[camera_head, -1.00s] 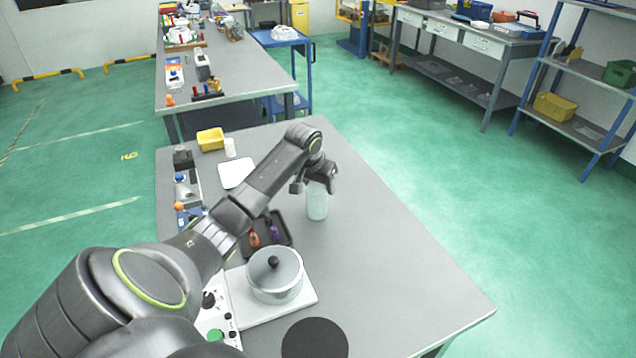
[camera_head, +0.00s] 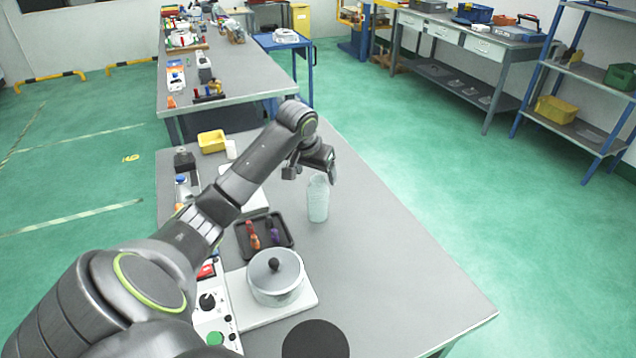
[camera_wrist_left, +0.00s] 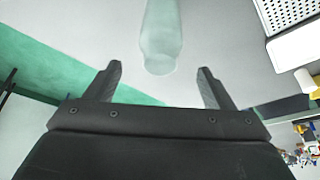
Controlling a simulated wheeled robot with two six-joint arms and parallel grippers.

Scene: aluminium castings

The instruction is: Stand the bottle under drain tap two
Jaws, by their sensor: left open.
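A pale green translucent bottle (camera_head: 318,203) stands upright on the grey table, right of a black tray. My left gripper (camera_head: 308,168) is open and empty, just above the bottle's top. In the left wrist view the bottle (camera_wrist_left: 162,42) lies beyond the gap between the two spread fingers (camera_wrist_left: 160,85), apart from both. I cannot pick out drain tap two in these views. My right gripper is not in view.
The black tray (camera_head: 243,241) holds small orange and purple items. A lidded metal pot (camera_head: 275,280) sits on a white unit in front of it. A yellow bin (camera_head: 211,141) stands at the table's back. The table right of the bottle is clear.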

